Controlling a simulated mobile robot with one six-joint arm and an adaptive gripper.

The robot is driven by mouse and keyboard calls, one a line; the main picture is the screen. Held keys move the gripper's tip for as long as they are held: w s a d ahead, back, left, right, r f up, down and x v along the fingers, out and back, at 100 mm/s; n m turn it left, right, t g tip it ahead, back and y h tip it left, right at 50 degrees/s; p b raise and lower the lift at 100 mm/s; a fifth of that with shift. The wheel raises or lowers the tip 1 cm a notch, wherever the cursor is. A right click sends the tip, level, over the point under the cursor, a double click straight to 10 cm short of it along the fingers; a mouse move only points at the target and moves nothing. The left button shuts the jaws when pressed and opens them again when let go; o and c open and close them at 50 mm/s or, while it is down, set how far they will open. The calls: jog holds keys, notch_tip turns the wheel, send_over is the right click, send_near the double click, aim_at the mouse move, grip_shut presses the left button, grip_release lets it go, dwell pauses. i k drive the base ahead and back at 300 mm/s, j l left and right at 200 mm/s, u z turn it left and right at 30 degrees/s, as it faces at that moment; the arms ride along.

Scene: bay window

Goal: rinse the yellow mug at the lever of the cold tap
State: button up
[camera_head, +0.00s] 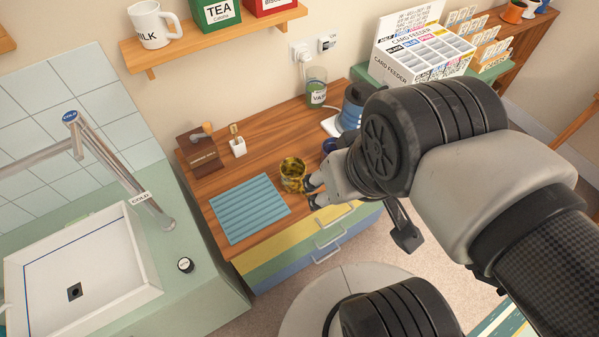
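The yellow mug (292,172), dark-mottled and glossy, stands upright on the wooden counter just right of a ribbed blue mat. My gripper (313,191) is at the mug's right side, its dark fingertips close to the mug. Contact, and whether the fingers are open or shut, cannot be made out. The cold tap (105,155) is a grey metal tap at the left, with a blue-topped "COLD" cap (70,116) and a white "COLD" tag (139,198) near its lower right end. The white sink (150,291) lies below it, with a dark square drain.
The ribbed mat (250,208) lies bare between mug and sink side. A brown box (200,155), a small white pot (238,147), a glass jar (316,88) and a blue kettle (351,108) stand behind. A black round object (185,265) sits right of the sink. A shelf (215,40) hangs above.

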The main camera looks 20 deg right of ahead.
aim_at(74, 120)
jog(key=k+j+u, duration=0.15)
jog(key=u, duration=0.35)
jog(key=j+u, duration=0.35)
jog(key=u, duration=0.15)
jog(key=k, duration=0.05)
